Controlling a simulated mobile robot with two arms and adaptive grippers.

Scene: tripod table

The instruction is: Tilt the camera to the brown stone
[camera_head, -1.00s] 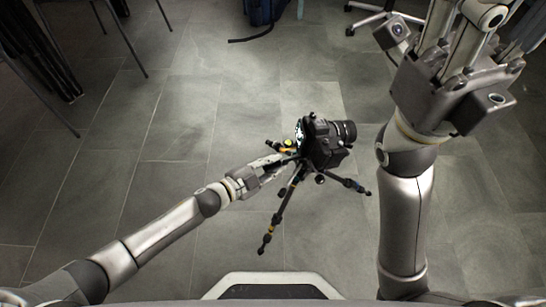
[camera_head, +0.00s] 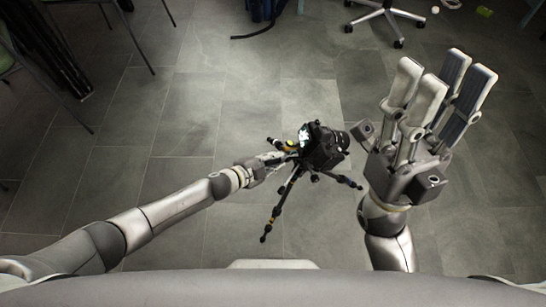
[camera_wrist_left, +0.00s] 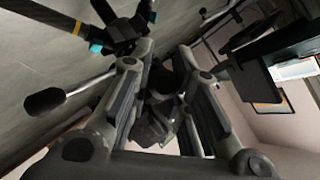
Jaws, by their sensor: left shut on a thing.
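A black camera (camera_head: 325,147) with its lens toward the right sits on a black tripod (camera_head: 277,208) that stands on the floor, in the middle of the head view. My left gripper (camera_head: 277,159) reaches it from the left. In the left wrist view, my left gripper (camera_wrist_left: 165,95) is shut on a dark part of the tripod head (camera_wrist_left: 155,125); its exact shape is hard to make out. A lever with a black knob (camera_wrist_left: 45,102) sticks out to the left there. My right gripper (camera_head: 440,84) is open and empty, fingers upward, right of the camera. No brown stone is visible.
The grey tiled floor (camera_head: 190,120) is clear around the tripod. A wheeled chair base (camera_head: 388,14) stands at the top right. Thin-legged chairs (camera_head: 132,35) stand at the top left. A small green thing (camera_head: 484,12) lies at the top right.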

